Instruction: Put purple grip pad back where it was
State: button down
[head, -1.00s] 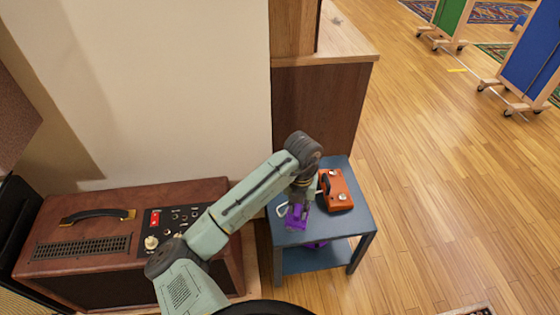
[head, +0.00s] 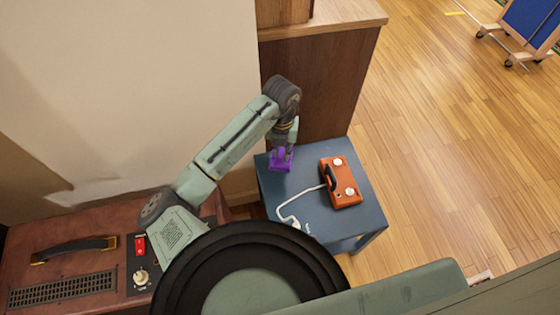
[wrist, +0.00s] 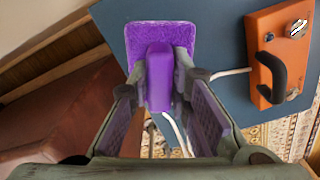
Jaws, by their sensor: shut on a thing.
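The purple grip pad (head: 281,160) is held in my gripper (head: 284,148) near the back left edge of the blue-grey table (head: 300,183). In the wrist view, my gripper (wrist: 160,90) is shut on the raised handle of the grip pad (wrist: 160,38), with a finger on each side. The flat square pad lies beyond the fingertips. The pad shows over the tabletop; I cannot tell whether it touches it.
An orange pedal box (head: 341,182) with a black handle and white knobs stands on the table right of the pad. A white cable (head: 291,206) runs from it across the tabletop. A brown amplifier (head: 75,265) stands at left, and a wooden cabinet (head: 325,80) behind.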

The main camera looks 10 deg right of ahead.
aim_at(282, 150)
notch_tip(282, 150, down, 7)
jog(key=shift+f+p, duration=0.2)
jog(key=shift+p, duration=0.25)
jog(key=shift+f, duration=0.2)
jog(key=c, duration=1.5)
grip_release()
jog(key=shift+r, duration=0.1)
notch_tip(282, 150, up, 12)
jog(key=shift+r+b, duration=0.15)
jog(key=shift+b, duration=0.8)
